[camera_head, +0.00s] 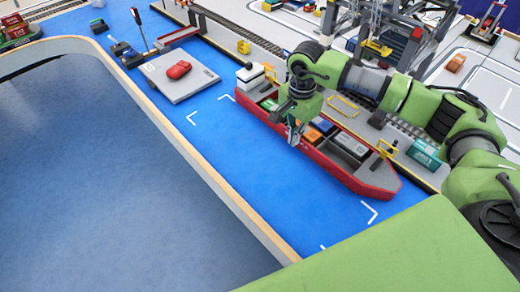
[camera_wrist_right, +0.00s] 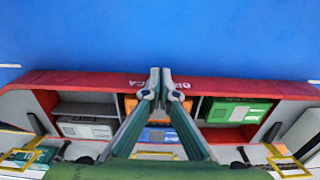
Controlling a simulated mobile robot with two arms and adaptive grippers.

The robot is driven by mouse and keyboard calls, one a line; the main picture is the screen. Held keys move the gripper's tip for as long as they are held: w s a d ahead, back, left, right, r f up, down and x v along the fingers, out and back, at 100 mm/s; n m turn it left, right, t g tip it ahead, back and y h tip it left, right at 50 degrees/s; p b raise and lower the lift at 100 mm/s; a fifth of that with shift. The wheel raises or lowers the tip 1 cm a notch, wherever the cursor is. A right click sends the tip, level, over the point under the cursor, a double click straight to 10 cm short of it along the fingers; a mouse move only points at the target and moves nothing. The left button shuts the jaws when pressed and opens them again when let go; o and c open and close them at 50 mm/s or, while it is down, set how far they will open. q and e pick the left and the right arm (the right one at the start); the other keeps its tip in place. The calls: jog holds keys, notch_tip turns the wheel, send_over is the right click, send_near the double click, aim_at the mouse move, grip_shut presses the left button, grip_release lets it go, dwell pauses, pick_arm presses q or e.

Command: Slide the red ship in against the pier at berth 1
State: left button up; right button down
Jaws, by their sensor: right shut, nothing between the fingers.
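The red ship (camera_head: 374,184) lies lengthwise along the grey pier (camera_head: 412,166), with several containers in its hold. My arm hides part of its pier side, so I cannot tell whether the hull touches the pier all along. My right gripper (camera_head: 294,140) points down at the ship's open-water side, around mid-length. In the right wrist view the right gripper (camera_wrist_right: 160,72) is shut and empty, its tips over the red hull rim (camera_wrist_right: 90,80). I cannot tell whether they touch it. My left gripper is not in view.
White corner marks (camera_head: 370,212) lie on the blue water outside the ship. A grey platform (camera_head: 185,78) with a red object stands at the upper left. A curved wall (camera_head: 215,180) borders the water. A teal container (camera_head: 425,153) and gantry cranes (camera_head: 390,35) stand on the quay.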

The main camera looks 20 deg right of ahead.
jog(key=shift+w+d+b, duration=0.2)
jog(key=shift+d, duration=0.4)
jog(key=shift+w+d+b, duration=0.15)
jog(key=shift+w+d, duration=0.05)
jog(key=shift+d, duration=0.35)
jog(key=shift+w+d, duration=0.1)
jog(key=shift+d, duration=0.2)
jog(key=shift+r, duration=0.1)
jog(key=shift+a+r, duration=0.1)
jog(key=shift+a, duration=0.1)
jog(key=shift+s+a+r, duration=0.1)
jog(key=shift+s+a, duration=0.1)
jog(key=shift+a, duration=0.05)
notch_tip(320, 180, up, 10)
jog(key=p, duration=0.6)
jog(key=shift+a, duration=0.2)
